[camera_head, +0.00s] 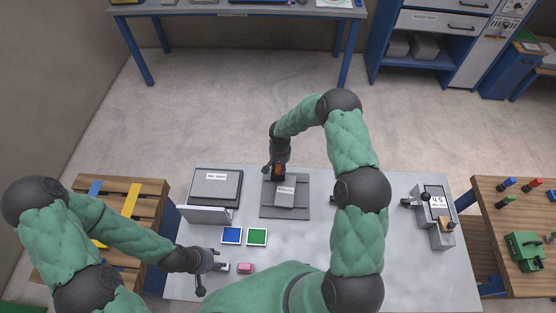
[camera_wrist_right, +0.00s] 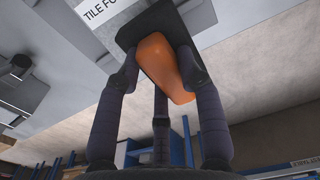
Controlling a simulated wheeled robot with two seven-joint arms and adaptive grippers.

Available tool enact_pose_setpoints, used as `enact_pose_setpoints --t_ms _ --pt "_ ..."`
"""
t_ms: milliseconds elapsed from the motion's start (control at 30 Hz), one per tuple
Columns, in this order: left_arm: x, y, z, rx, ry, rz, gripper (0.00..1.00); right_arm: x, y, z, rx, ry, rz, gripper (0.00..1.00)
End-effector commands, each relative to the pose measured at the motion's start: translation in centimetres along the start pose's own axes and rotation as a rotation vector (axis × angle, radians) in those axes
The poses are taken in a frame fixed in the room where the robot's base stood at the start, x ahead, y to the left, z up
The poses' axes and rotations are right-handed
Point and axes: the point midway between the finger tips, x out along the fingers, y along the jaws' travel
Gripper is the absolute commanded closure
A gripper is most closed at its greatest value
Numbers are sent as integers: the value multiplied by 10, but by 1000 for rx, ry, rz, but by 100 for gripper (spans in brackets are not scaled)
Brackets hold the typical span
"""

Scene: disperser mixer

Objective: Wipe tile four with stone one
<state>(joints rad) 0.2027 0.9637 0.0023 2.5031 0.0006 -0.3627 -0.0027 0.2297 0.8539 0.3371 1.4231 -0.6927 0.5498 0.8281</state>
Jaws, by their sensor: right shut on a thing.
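My right gripper (camera_head: 278,173) is shut on a rounded orange piece (camera_wrist_right: 165,68) at the far end of the grey block labelled "TILE FO..." (camera_wrist_right: 108,12). A dark flat plate (camera_wrist_right: 148,22) lies against the orange piece in the right wrist view. In the head view the labelled grey block (camera_head: 286,194) sits on a dark grey base plate (camera_head: 297,211). A pink block (camera_head: 245,268) lies near the front. A small white piece (camera_head: 225,268) lies beside it, at the fingers of my left gripper (camera_head: 215,266). No "stone one" label is readable, and whether the left fingers are open is unclear.
A blue square (camera_head: 231,236) and a green square (camera_head: 257,237) lie left of centre. A labelled grey box (camera_head: 216,186) stands behind them, with an upright panel (camera_head: 206,214). A device with a display (camera_head: 435,215) stands at the right. The front right tabletop is clear.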

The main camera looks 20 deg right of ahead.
Motion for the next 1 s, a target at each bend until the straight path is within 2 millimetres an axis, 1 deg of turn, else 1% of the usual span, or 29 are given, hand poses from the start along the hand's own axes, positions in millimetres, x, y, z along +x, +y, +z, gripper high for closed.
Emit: enact_pose_setpoints --t_ms 100,500,667,1000 --pt "-5 2 1 0 -1 0 60 -12 0 0 -1 -2 0 93" --pt "-16 6 1 0 0 0 60 -47 0 -6 -3 -1 0 93" --pt "-17 6 1 0 -1 0 60 -52 0 -7 -4 -3 1 93" --pt "-16 6 1 0 -1 0 60 -52 0 -7 -4 -3 0 93"
